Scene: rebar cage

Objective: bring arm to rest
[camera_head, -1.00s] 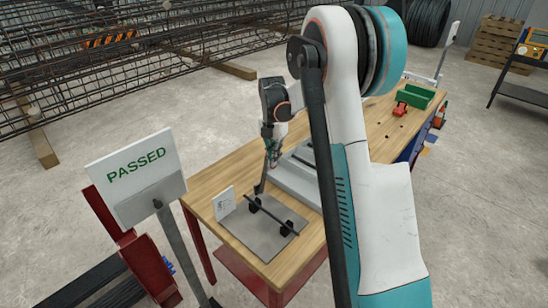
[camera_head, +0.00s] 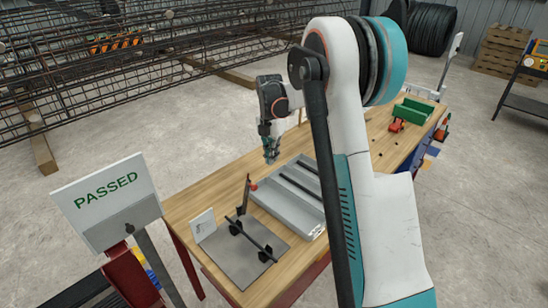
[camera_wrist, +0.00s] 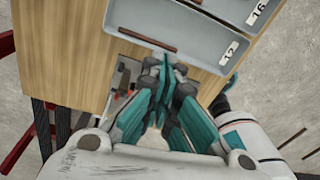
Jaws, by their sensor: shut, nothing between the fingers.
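My gripper (camera_head: 271,154) hangs above the wooden workbench (camera_head: 200,186), near the far left corner of the grey tray. In the wrist view its teal fingers (camera_wrist: 167,80) are closed together and hold nothing. My white arm stands across the middle of the head view and hides part of the bench behind it.
A grey tray (camera_head: 262,196) holds dark bars. A grey plate (camera_head: 228,259) bears a black rod on supports (camera_head: 250,240). A PASSED sign (camera_head: 106,200) stands left. A green bin (camera_head: 412,110) sits far right. Rebar cage lies behind.

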